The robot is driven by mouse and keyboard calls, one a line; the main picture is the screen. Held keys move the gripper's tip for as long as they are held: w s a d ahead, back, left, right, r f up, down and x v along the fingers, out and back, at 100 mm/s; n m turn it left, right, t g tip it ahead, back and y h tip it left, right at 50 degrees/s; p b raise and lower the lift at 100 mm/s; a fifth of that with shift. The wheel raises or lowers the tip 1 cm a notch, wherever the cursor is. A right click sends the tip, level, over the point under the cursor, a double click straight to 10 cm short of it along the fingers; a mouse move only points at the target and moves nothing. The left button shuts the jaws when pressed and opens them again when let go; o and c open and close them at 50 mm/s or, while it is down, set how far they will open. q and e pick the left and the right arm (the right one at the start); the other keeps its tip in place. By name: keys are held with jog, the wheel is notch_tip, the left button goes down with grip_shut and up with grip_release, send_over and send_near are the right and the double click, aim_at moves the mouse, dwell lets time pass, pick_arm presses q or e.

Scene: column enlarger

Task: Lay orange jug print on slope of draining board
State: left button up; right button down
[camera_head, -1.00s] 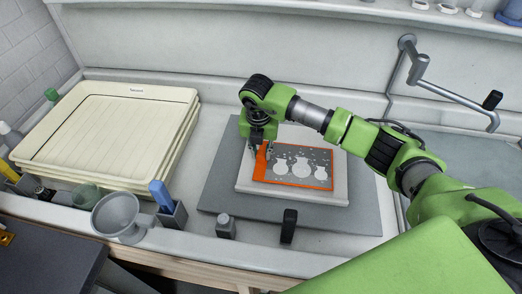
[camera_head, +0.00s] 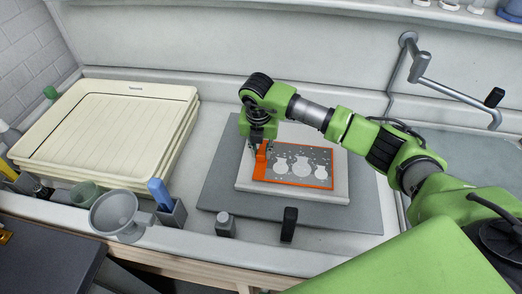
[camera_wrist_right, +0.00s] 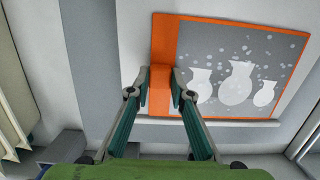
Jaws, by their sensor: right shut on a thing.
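The orange jug print (camera_head: 305,167) is a grey sheet with an orange border, pale jug shapes and small light specks. It lies over the pale raised board of a grey base, and shows large in the wrist view (camera_wrist_right: 245,65). My right gripper (camera_head: 261,152) is at the print's left end. In the wrist view its two fingertips (camera_wrist_right: 161,85) are shut on the wide orange strip along that edge. I cannot tell for sure which surface is the draining board. My left gripper is out of view.
A stack of cream trays (camera_head: 105,128) stands at the left. A grey funnel (camera_head: 115,212), a holder with a blue item (camera_head: 160,195) and a small dark block (camera_head: 226,225) line the front edge. A metal crank-shaped pipe (camera_head: 445,88) juts out at the back right.

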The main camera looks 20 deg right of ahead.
jog(key=c, duration=1.7)
grip_release()
jog(key=shift+r, duration=0.1)
jog(key=shift+s+a+r+p, duration=0.1)
jog(key=shift+s+r+p, duration=0.05)
jog(key=shift+r+p, duration=0.95)
jog(key=shift+s+a+r+p, duration=0.2)
jog(key=shift+r+p, duration=0.45)
jog(key=shift+r, duration=0.8)
jog(key=shift+s+a+r+p, duration=0.1)
jog(key=shift+s+r+p, duration=0.05)
jog(key=shift+r+p, duration=0.95)
jog(key=shift+r, duration=0.3)
jog(key=r, duration=0.4)
jog(key=s+r, duration=0.1)
jog(key=r, duration=0.2)
jog(key=a+r, duration=0.1)
jog(key=r, duration=0.3)
jog(key=shift+s+r, duration=0.25)
jog(key=shift+r, duration=0.05)
